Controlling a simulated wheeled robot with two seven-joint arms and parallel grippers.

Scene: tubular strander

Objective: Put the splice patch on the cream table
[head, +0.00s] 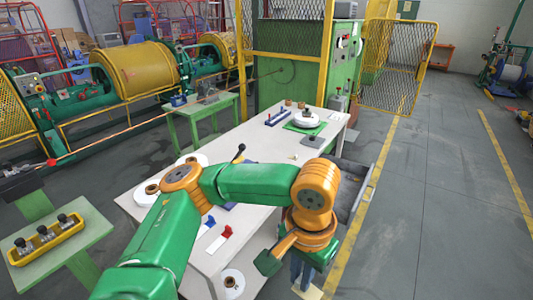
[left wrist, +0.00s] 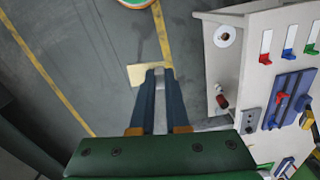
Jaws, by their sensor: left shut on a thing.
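The splice patch (head: 311,292) is a small flat cream piece at the bottom of the head view. It also shows in the left wrist view (left wrist: 136,76), between and beside the fingertips. My left gripper (head: 303,283) is shut on it and holds it above the grey floor, off the right side of the cream table. In the left wrist view the left gripper (left wrist: 158,72) points down, with the floor below. The cream table (head: 272,182) is long and pale; its edge is right of the fingers in the left wrist view (left wrist: 233,65). My right gripper is not visible.
Bare tabletop shows mid-table.

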